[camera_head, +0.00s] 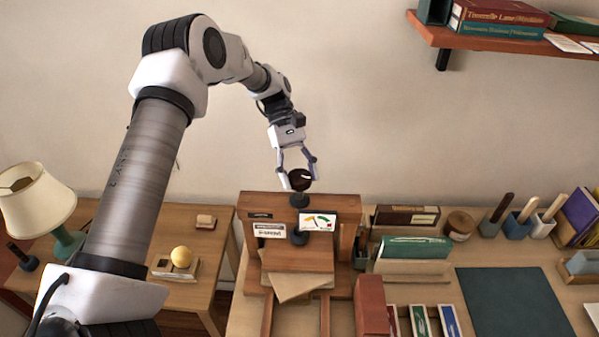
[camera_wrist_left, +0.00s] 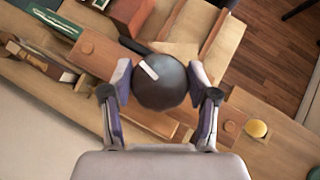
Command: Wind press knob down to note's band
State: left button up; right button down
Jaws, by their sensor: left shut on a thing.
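The press knob (camera_head: 300,179) is a dark round ball with a pale mark, on top of a wooden book press (camera_head: 345,206). My left gripper (camera_head: 298,180) is shut on it from above; the left wrist view shows the dark knob (camera_wrist_left: 161,82) between the two fingers. A dark screw runs below the knob into the press's top beam. A white gauge card (camera_head: 317,222) with coloured bands is on the press front; its needle is too small to read. A label, likely the note (camera_head: 269,231), is beside it. Papers lie under the press board (camera_head: 300,259). My right gripper is not in view.
A side table with a lamp (camera_head: 40,205) and a yellow ball (camera_head: 181,256) is at left. Right of the press are a green book in a stand (camera_head: 415,249), handled tools in cups (camera_head: 520,222) and a dark mat (camera_head: 515,300). A shelf (camera_head: 480,38) hangs upper right.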

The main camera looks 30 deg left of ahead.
pick_arm(q)
jog(key=shift+w+r, duration=0.1)
jog(key=shift+r, duration=0.15)
jog(key=o, duration=1.1)
jog(key=shift+o, duration=0.2)
jog(key=shift+f, duration=0.1)
jog(key=v, duration=1.2)
